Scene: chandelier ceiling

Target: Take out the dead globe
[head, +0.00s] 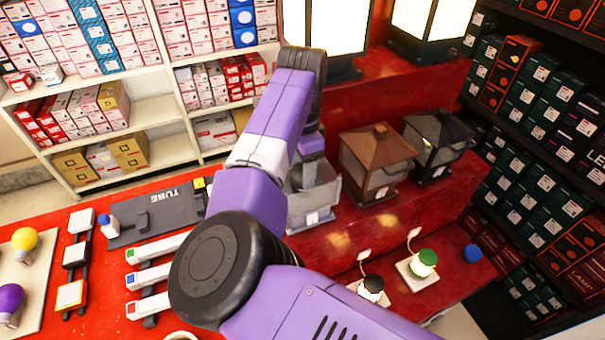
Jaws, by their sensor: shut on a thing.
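My gripper (312,168) points down into the open top of a grey lantern (318,207) on the red stepped display. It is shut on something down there. Its fingertips and what they hold are hidden by the lantern's walls and my arm, so I cannot make out the globe. A brown lantern (376,165) and a black lantern (437,142) stand to the right, both with roofs on.
Two lit lanterns (427,25) stand on the step above. Lower right are small items with green (428,257) and black tops and a blue cap (472,253). The red counter at left holds switches, a grey TUBE board (158,215), and a tray with yellow (24,240) and purple globes. Stocked shelves flank the display.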

